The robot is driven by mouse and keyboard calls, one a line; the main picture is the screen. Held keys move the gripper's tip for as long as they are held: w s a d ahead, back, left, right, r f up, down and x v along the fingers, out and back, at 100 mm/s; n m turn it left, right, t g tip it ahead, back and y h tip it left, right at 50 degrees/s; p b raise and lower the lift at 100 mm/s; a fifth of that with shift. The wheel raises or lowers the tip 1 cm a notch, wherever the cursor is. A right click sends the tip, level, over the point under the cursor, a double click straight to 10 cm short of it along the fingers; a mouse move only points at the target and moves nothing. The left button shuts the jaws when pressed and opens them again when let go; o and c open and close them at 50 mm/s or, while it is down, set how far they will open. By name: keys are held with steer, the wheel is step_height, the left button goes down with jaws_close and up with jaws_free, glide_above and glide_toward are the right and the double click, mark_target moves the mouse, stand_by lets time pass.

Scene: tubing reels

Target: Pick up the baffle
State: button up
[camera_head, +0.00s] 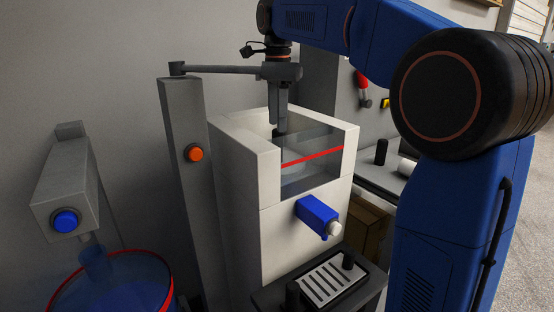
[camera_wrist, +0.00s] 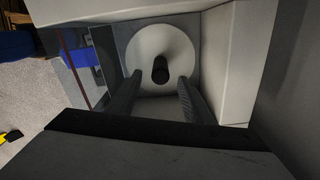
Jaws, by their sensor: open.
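A pale round disc with a black upright knob, which looks like the baffle (camera_wrist: 137,48), lies inside a white box (camera_head: 238,148) with a clear front window. In the head view the baffle is seen only in part, through the window. My gripper (camera_head: 278,122) points down into the top of the box, above the baffle. In the wrist view my gripper (camera_wrist: 160,84) is open, with one finger to each side of the knob's near end. The fingers hold nothing. I cannot tell whether the fingertips reach down beside the knob.
The box walls stand close around my gripper. A red line crosses the window (camera_head: 315,158). A blue tap (camera_head: 317,216) juts from the front above a slotted drip tray (camera_head: 330,283). A grey post (camera_head: 184,140) with an orange button stands left, near a red-rimmed blue tub (camera_head: 112,254).

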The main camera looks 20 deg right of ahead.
steer(key=shift+f, duration=4.45)
jaws_close()
